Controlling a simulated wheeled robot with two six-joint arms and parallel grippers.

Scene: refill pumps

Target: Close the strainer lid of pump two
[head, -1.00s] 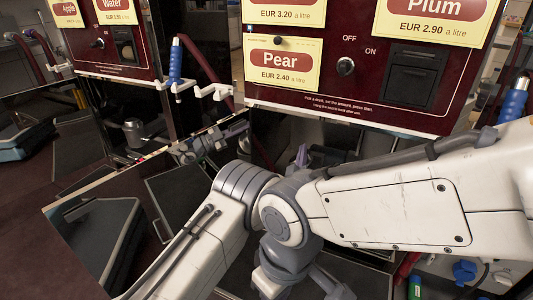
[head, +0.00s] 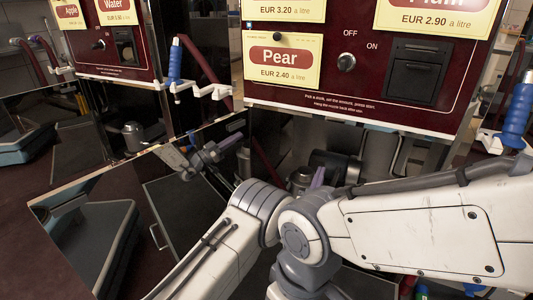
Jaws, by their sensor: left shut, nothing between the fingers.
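My left gripper (head: 318,178) is low in the open cabinet under the Pear and Plum panel. Only a purple finger shows clearly above my arm joint; it is shut and empty. A rounded metal pot (head: 300,178), perhaps the strainer, stands just left of the finger, partly hidden by my arm. I cannot tell how its lid stands or whether the finger touches it. A dark motor-like cylinder (head: 335,163) is behind. What looks like a mirror image of the gripper shows in the shiny door at left. My right gripper is not in view.
The maroon dispenser panel (head: 350,105) overhangs the cabinet. An open shiny door (head: 95,180) stands at its left. White nozzle holders carry a left blue-handled nozzle (head: 175,62) and a right one (head: 518,110). My arm fills the lower front.

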